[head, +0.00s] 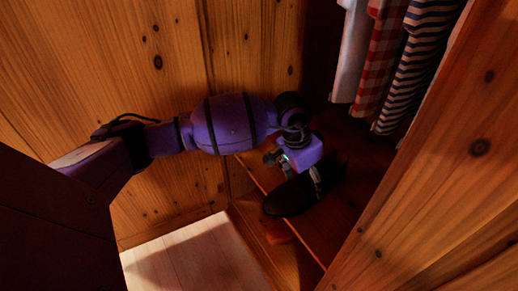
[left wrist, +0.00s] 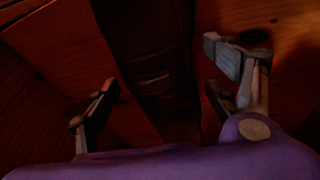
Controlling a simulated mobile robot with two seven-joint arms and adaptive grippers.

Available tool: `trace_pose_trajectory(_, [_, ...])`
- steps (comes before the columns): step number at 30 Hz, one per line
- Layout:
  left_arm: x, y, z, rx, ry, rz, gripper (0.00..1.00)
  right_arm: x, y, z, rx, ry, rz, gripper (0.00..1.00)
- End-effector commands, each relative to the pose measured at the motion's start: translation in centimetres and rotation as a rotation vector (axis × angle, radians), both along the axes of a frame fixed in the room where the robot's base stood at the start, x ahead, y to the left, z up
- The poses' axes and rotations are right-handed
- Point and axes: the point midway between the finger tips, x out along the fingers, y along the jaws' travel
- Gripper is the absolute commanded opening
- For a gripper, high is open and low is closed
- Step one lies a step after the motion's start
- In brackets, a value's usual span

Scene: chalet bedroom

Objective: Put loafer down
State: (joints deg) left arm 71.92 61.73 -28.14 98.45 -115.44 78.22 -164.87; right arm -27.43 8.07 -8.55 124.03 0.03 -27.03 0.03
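A dark brown loafer (head: 290,197) lies on a wooden wardrobe shelf (head: 350,205) in the head view. In the left wrist view the loafer (left wrist: 150,65) runs lengthwise between the fingers. My left gripper (head: 300,173) is over the loafer, pointing down at it. In the left wrist view the fingers of the left gripper (left wrist: 168,100) stand wide apart, one on each side of the loafer, with narrow gaps visible. The gripper hides part of the loafer in the head view. My right gripper is in neither view.
Striped (head: 418,50), red-checked (head: 378,55) and white (head: 350,50) garments hang above the shelf at the right. A wooden panel (head: 450,190) bounds the right side. Pale floor (head: 195,258) is clear.

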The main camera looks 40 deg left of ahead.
Motion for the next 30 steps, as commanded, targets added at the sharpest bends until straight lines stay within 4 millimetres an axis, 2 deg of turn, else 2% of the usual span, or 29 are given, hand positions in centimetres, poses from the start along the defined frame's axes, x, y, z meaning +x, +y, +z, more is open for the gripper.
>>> trace_pose_trajectory(7, [0.2,0.0,0.3,0.0,-0.004,-0.001,0.8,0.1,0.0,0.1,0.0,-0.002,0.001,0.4])
trace_pose_trajectory(10, [0.1,0.1,1.1,0.0,-0.006,-0.002,0.8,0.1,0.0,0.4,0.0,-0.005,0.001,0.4])
trace_pose_trajectory(22, [-1.2,1.9,8.9,0.001,-0.009,-0.001,0.8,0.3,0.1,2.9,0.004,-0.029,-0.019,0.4])
trace_pose_trajectory(27, [-1.7,2.4,11.0,0.0,-0.007,-0.001,0.8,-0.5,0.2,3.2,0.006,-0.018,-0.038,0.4])
trace_pose_trajectory(30, [-1.8,2.5,11.6,-0.001,-0.006,-0.002,0.8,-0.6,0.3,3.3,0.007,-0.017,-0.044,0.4])
